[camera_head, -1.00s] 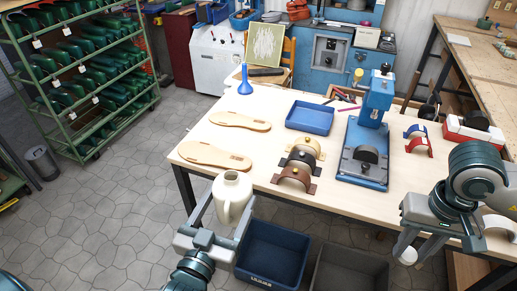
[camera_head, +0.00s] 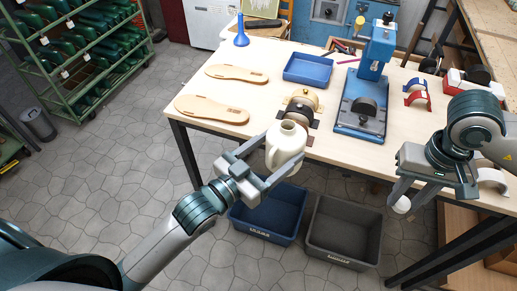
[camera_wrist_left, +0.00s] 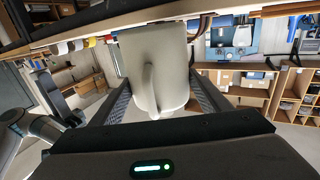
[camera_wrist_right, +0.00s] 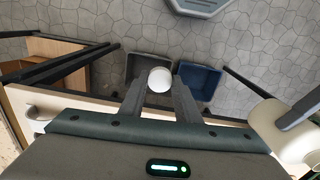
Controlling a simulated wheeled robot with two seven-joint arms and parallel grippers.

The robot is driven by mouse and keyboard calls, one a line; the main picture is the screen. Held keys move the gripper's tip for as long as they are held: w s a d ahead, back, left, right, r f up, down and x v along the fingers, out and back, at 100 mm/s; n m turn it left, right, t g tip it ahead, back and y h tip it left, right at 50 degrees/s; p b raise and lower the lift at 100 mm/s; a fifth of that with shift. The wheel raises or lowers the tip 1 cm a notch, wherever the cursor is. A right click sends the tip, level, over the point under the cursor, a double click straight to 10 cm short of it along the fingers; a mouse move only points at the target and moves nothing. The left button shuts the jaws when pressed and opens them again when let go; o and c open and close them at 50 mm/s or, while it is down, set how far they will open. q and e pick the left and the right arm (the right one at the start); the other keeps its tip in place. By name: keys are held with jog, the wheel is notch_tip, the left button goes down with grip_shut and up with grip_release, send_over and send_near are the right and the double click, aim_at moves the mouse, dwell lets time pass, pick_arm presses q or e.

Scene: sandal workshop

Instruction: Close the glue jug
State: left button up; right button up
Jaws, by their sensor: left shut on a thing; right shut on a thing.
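The cream glue jug (camera_head: 281,157) is held upright at the table's front edge, its open mouth facing up. My left gripper (camera_head: 285,147) is shut around the jug's body. In the left wrist view the jug (camera_wrist_left: 170,70) sits between the two fingers, its handle towards the camera. My right gripper (camera_head: 403,200) is shut on a small round white cap (camera_head: 402,206), to the right of the jug and lower. In the right wrist view the cap (camera_wrist_right: 159,79) sits between the fingertips, and the jug (camera_wrist_right: 268,125) shows at the right edge, apart from it.
The table (camera_head: 230,140) bears shoe soles (camera_head: 212,108), a blue tray (camera_head: 307,68), curved brown pieces and a blue press (camera_head: 372,70). A blue bin (camera_head: 270,217) and a grey bin (camera_head: 343,232) stand on the floor below. Open air lies between my grippers.

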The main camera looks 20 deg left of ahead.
aim_at(296, 148)
pick_arm(q)
jog(key=shift+w+d+m+g+h, duration=0.35)
jog(key=shift+d+h, duration=0.1)
jog(key=shift+d, duration=0.25)
jog(key=shift+w+d+m+g+h, duration=0.3)
jog(key=shift+d+m+h, duration=0.15)
jog(key=shift+d, duration=0.2)
jog(key=shift+w+d+m+g+h, duration=0.35)
jog(key=shift+d+h, duration=0.15)
jog(key=shift+d, duration=0.2)
jog(key=shift+s+f, duration=0.1)
pick_arm(e)
jog(key=w+a+r+n, duration=0.2)
jog(key=w+a+r, duration=0.2)
jog(key=a+r, duration=0.3)
jog(key=w+a+r+n, duration=0.2)
jog(key=w+a+r, duration=0.3)
jog(key=a, duration=1.2)
notch_tip(296, 148, up, 4)
jog(key=shift+f+n, duration=0.25)
jog(key=shift+n, duration=0.15)
jog(key=shift+f, duration=0.2)
jog(key=shift+d+f, duration=0.1)
jog(key=shift+f, duration=1.75)
jog(key=shift+f, duration=0.85)
